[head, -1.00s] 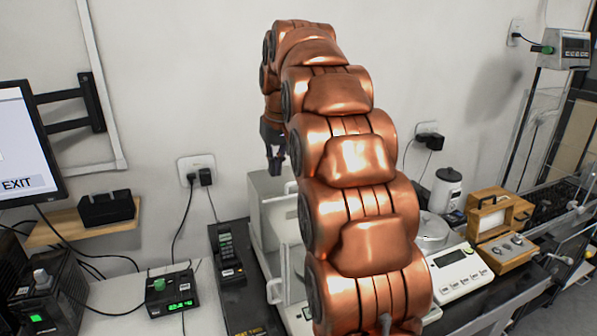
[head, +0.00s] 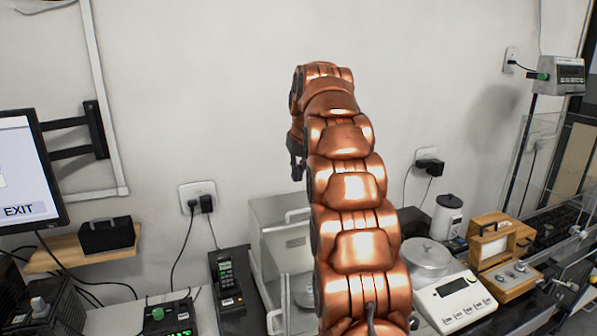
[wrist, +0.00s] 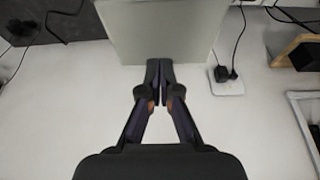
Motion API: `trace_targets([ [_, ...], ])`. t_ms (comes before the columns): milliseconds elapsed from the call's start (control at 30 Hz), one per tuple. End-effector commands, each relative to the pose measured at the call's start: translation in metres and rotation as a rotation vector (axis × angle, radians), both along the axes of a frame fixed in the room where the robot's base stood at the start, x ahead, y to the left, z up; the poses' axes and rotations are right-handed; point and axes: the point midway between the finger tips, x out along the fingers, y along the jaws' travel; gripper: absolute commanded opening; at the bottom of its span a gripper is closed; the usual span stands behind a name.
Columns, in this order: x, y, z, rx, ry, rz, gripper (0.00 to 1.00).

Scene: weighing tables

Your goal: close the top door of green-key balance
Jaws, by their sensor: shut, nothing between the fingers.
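A boxy balance with a pale draft shield (head: 268,212) stands against the wall, left of my arm. Light handles show on the shield, and a round pan (head: 304,290) shows low inside it. My arm hides its right side and front, so its key colour and the exact position of its top door cannot be told. My gripper (head: 297,172) is above the rear of the shield in the picture, pointing down. In the wrist view my gripper (wrist: 161,66) is shut and empty, its fingertips overlapping the edge of a flat grey-green panel (wrist: 165,25); contact cannot be told.
A white balance (head: 455,300) with a display and keys stands right of my arm, beside a round metal pot (head: 427,258) and a wooden box (head: 497,245). A wall socket (head: 198,195) with cables and a black handset (head: 226,275) are left of the shield.

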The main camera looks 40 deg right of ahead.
Motion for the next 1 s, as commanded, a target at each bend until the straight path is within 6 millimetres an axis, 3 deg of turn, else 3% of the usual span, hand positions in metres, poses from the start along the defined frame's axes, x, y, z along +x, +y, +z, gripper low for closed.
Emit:
trace_targets([
  [667,0.025,-0.007,-0.073,0.002,0.004,-0.001,0.0],
  [1000,0.005,-0.002,-0.077,0.0,0.002,-0.001,0.0],
])
